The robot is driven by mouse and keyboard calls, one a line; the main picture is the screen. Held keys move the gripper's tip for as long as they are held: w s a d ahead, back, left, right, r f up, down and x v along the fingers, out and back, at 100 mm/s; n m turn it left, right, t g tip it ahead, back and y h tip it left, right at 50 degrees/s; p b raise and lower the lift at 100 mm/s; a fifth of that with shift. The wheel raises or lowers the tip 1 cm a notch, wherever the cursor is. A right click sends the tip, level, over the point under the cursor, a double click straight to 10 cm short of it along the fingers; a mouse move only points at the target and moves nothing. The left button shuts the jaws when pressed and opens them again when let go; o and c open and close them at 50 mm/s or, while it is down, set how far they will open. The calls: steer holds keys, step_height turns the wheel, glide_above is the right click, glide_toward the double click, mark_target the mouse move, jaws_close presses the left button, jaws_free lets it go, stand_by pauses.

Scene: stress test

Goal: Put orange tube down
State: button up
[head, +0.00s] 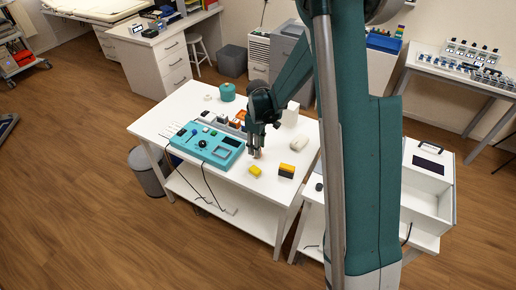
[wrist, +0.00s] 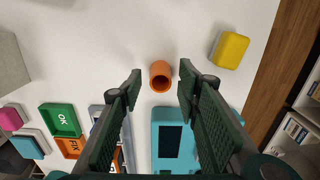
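The orange tube (wrist: 160,72) is a short hollow cylinder on the white table (wrist: 110,25) in the wrist view. Its dark open end faces the camera, and it appears to stand upright. My gripper (wrist: 159,82) is open, with one finger on each side of the tube and a visible gap on both sides. In the head view my gripper (head: 256,154) points down just above the table (head: 226,192), right of the teal device (head: 207,144).
The green OK tray (wrist: 62,118) and orange FIX tray (wrist: 72,146) sit left in the wrist view. A teal canister (head: 227,92) stands at the back.

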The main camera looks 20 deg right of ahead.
step_height(320, 180, up, 12)
steer(key=p, duration=0.1)
steer(key=shift+f, duration=0.25)
stand_by(0.5)
steer(key=shift+s+r, duration=0.1)
steer(key=s+r+m+t, duration=0.3)
steer(key=s+r+m, duration=0.1)
steer(key=s+r, duration=1)
steer(key=s+r+m+t, duration=0.2)
steer(key=s, duration=0.7)
steer(key=s+a+r+m+t, duration=0.1)
steer(key=s+r+m+t, duration=0.1)
steer(key=s, duration=0.7)
steer(key=shift+s+r+m, duration=0.4)
steer(key=shift+r+m, duration=0.05)
steer(key=shift+m, duration=0.05)
